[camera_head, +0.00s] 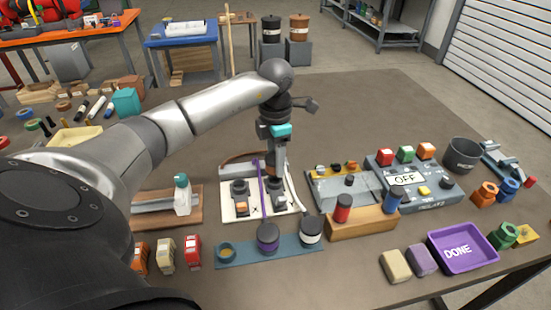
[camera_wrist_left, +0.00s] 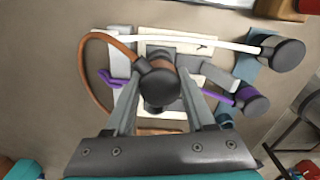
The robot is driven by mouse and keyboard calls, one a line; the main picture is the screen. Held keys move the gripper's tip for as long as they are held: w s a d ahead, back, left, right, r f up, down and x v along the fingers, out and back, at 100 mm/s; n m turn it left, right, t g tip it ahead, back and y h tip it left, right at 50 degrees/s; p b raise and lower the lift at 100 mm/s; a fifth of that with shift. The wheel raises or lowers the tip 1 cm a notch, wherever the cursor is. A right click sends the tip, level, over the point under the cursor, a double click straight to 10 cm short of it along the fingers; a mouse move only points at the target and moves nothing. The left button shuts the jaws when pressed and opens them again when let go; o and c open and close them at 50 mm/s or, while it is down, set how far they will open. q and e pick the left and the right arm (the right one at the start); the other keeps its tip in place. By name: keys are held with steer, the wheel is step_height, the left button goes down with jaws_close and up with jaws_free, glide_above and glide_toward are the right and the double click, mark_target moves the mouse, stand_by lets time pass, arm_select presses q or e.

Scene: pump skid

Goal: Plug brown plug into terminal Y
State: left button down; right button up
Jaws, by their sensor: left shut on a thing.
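My left gripper (camera_head: 277,172) points down over the back of a pale terminal board (camera_head: 258,211). It is shut on the brown plug (camera_wrist_left: 158,76), which has a dark body and a brown cable (camera_wrist_left: 92,70) looping to the left in the wrist view. The fingers (camera_wrist_left: 165,105) largely hide the plug in the head view. The board carries two dark terminal blocks, left (camera_head: 240,190) and right (camera_head: 280,196); I cannot read which is Y. Whether the plug touches a terminal cannot be told. My right gripper is not in view.
A blue rack (camera_head: 285,250) in front holds a purple plug (camera_head: 268,238) and a white plug (camera_head: 311,231), with an empty ring (camera_head: 226,250). Their cables cross the board. A grey test box reading OFF (camera_head: 425,195) and a purple DONE tray (camera_head: 480,265) stand right.

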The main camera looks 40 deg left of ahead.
arm_select(q)
steer(key=shift+f, duration=0.3)
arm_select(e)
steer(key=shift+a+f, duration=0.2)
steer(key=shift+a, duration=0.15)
arm_select(q)
steer(key=shift+f+b, duration=0.25)
steer(key=shift+b, duration=0.05)
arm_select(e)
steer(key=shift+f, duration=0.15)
arm_select(q)
steer(key=shift+f, duration=0.25)
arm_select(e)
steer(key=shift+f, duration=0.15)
arm_select(q)
steer(key=shift+f+b, duration=0.4)
steer(key=shift+b, duration=0.05)
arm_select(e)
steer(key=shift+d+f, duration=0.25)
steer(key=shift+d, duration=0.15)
arm_select(q)
steer(key=shift+f, duration=0.4)
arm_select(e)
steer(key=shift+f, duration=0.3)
